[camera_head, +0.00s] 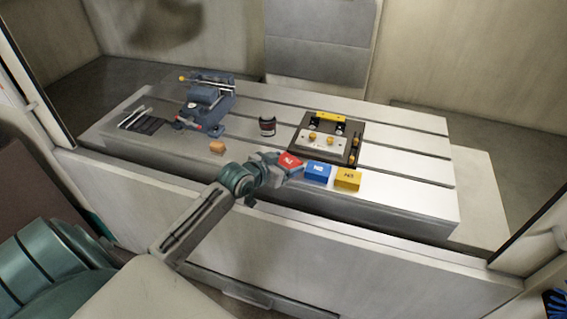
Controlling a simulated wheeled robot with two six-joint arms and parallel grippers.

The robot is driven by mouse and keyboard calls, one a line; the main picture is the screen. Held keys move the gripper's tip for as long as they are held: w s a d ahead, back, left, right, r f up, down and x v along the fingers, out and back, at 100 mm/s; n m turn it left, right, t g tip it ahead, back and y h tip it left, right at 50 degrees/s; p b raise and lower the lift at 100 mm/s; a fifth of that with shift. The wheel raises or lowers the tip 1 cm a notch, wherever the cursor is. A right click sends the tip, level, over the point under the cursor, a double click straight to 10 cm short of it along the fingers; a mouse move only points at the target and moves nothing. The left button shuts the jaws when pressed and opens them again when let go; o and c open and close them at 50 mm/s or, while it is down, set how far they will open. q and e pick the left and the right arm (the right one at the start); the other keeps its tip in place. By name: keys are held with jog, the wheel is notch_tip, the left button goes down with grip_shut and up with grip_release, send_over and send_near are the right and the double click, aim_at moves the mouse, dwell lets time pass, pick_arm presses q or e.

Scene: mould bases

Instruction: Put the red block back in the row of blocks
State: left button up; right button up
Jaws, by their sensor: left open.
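The red block (289,161) sits at the left end of the row, just left of the blue block (317,171). The yellow block (347,179) is to the right of the blue one. My left gripper (287,169) reaches in from the lower left and is open at the red block, covering its lower left part. The red block looks slightly turned compared with the other two. Whether it rests on the table is hidden by the gripper. My right gripper is not in view.
The slotted machine table (420,195) carries a blue-grey vise (206,101), a small dark can (267,126), an orange-brown piece (217,147) and a dark fixture plate (327,138) behind the blocks. The table's right side is clear.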

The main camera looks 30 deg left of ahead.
pick_arm(q)
jog(key=shift+r, duration=0.15)
jog(key=v, duration=1.2)
jog(key=shift+o, duration=0.2)
jog(key=shift+w, duration=0.1)
dwell(0.9)
